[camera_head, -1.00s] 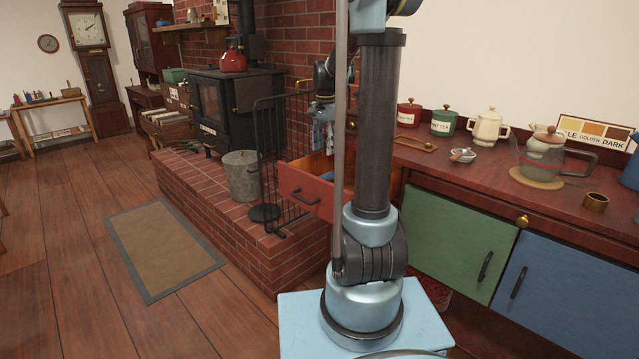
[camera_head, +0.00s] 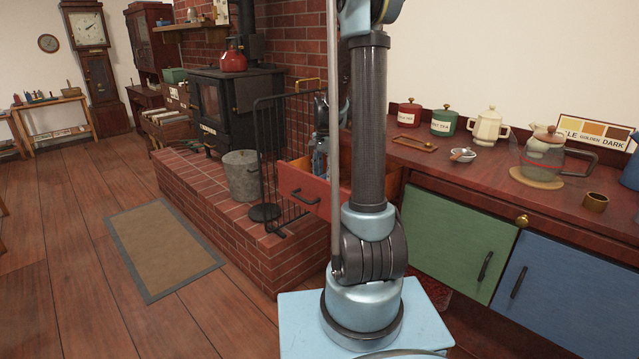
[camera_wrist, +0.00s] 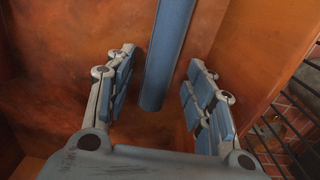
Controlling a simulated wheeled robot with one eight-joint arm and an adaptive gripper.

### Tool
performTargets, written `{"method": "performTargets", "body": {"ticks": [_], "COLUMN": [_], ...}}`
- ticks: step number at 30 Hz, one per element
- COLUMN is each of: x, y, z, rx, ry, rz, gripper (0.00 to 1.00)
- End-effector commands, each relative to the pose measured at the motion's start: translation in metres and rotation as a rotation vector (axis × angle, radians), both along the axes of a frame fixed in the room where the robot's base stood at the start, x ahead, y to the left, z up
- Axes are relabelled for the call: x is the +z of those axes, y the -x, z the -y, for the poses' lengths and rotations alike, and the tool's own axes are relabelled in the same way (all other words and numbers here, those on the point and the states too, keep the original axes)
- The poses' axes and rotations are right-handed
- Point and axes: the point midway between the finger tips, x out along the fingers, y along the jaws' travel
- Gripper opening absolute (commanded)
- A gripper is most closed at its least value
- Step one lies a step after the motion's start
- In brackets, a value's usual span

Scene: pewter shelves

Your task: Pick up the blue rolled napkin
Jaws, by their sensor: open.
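The blue rolled napkin (camera_wrist: 167,55) shows in the wrist view as a long blue roll inside an orange-brown wooden drawer (camera_wrist: 265,45). Its near end lies between the fingers in the picture, and its far end runs out of the top edge. My gripper (camera_wrist: 157,95) is open, with one finger on each side of the roll and neither seen touching it. In the head view, the red-fronted drawer (camera_head: 304,190) is pulled out and my gripper (camera_head: 318,165) reaches down into it. My arm hides part of the drawer there, and I cannot make out the napkin.
A black wire fire screen (camera_head: 268,150) stands close to the drawer's left side; its bars (camera_wrist: 285,130) show at right in the wrist view. A metal bucket (camera_head: 241,175) stands on the brick hearth. The counter (camera_head: 470,180) holds canisters and pots.

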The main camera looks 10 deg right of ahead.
Motion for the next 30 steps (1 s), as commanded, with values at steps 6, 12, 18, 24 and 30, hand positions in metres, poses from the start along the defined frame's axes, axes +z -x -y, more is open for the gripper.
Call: {"method": "performTargets", "body": {"ticks": [6,12,18,24,30], "x": [-0.011,-0.0109,-0.0107,-0.0106,-0.0056], "y": [0.0004,0.0004,0.0002,0.0003,0.0004], "z": [-0.0001,-0.0003,-0.0008,-0.0012,-0.0013], "rx": [0.0,0.001,0.001,0.002,0.002], "ry": [0.0,0.0,0.0,0.0,0.0], "rz": [0.0,0.0,0.0,0.0,0.0], "gripper": [0.49,0.44,0.01,0.01,0.01]}}
